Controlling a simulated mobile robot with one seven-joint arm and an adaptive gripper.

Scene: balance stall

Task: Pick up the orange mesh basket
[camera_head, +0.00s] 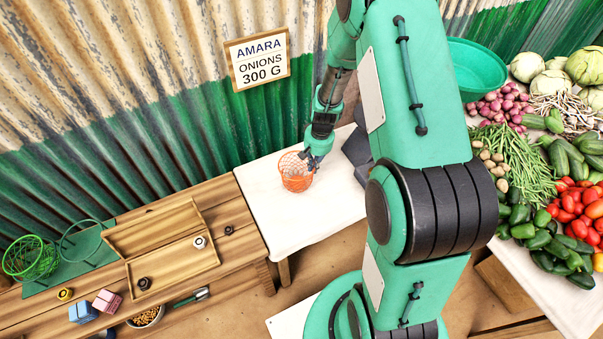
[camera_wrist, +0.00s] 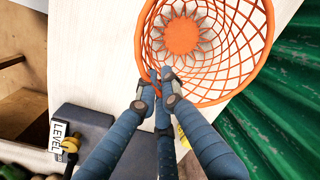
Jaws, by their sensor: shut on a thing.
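The orange mesh basket (camera_head: 296,172) is at the white-topped table, below the wall sign in the head view. My gripper (camera_head: 313,160) is at the basket's right side. In the wrist view the basket (camera_wrist: 205,45) shows from above, with its open rim toward the camera, and it looks empty. My gripper's fingers (camera_wrist: 163,85) are closed together on the basket's near rim. I cannot tell whether the basket's base touches the table.
The white-topped table (camera_head: 270,215) is clear around the basket, with a dark grey device (camera_head: 357,150) at its right. A wooden bench with trays (camera_head: 165,262) and a green basket (camera_head: 32,258) stands left. Vegetables (camera_head: 560,180) fill the right table. The corrugated wall is close behind.

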